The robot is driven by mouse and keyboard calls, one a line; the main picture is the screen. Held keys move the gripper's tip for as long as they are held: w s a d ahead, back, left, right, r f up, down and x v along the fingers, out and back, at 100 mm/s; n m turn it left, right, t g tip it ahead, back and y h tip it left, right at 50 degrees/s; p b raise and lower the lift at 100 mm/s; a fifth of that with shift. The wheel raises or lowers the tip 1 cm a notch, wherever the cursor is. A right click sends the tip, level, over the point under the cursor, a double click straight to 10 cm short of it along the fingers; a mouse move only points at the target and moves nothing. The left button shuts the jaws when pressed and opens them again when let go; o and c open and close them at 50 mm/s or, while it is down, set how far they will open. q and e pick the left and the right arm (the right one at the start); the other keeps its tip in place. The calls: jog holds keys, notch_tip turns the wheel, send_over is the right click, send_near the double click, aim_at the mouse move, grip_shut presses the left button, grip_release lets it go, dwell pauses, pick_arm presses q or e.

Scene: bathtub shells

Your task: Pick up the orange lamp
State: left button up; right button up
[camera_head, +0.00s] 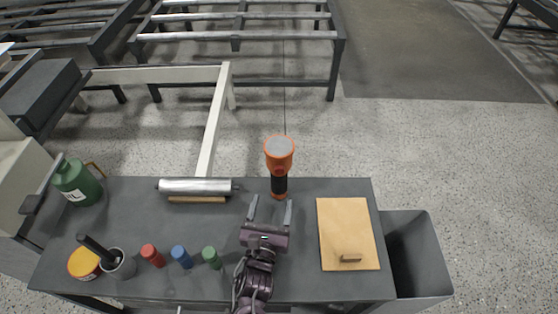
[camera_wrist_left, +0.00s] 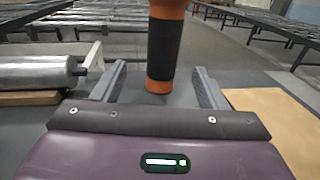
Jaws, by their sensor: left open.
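The orange lamp (camera_head: 279,160) stands upright near the back edge of the grey table (camera_head: 300,280), with an orange head, a black grip and an orange base. In the left wrist view the lamp (camera_wrist_left: 164,50) rises ahead of the fingers, its head cut off by the top of the picture. My left gripper (camera_head: 270,206) is open and empty, in front of the lamp. Its fingertips (camera_wrist_left: 158,72) lie one on each side of the lamp's lower part in the wrist picture. I cannot tell whether the lamp is between them. My right gripper is not in view.
A metal roller (camera_head: 195,187) lies left of the lamp and a tan board (camera_head: 347,235) lies right. Red (camera_head: 152,255), blue (camera_head: 181,257) and green (camera_head: 211,257) cylinders stand near the front. A green can (camera_head: 76,183) stands far left; a grey bin (camera_head: 420,250) adjoins the right side.

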aim_at(277, 187)
pick_arm(q)
jog(key=shift+w+d+r, duration=0.1)
jog(key=shift+w+d, duration=0.05)
jog(key=shift+w, duration=0.5)
jog(key=shift+w+d+r, duration=0.1)
jog(key=shift+w+d, duration=0.05)
jog(key=shift+w, duration=0.45)
jog(key=w, duration=0.2)
jog(key=w+d, duration=0.1)
jog(key=w, duration=0.1)
jog(key=shift+w+f, duration=0.1)
jog(key=shift+f, duration=0.15)
jog(key=shift+w, duration=0.1)
jog(key=c, duration=1.2)
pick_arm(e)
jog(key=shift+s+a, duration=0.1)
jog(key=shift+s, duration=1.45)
pick_arm(q)
jog(key=shift+r, duration=0.1)
notch_tip(277, 187, up, 20)
jog(key=p, duration=0.2)
jog(key=shift+p, duration=0.3)
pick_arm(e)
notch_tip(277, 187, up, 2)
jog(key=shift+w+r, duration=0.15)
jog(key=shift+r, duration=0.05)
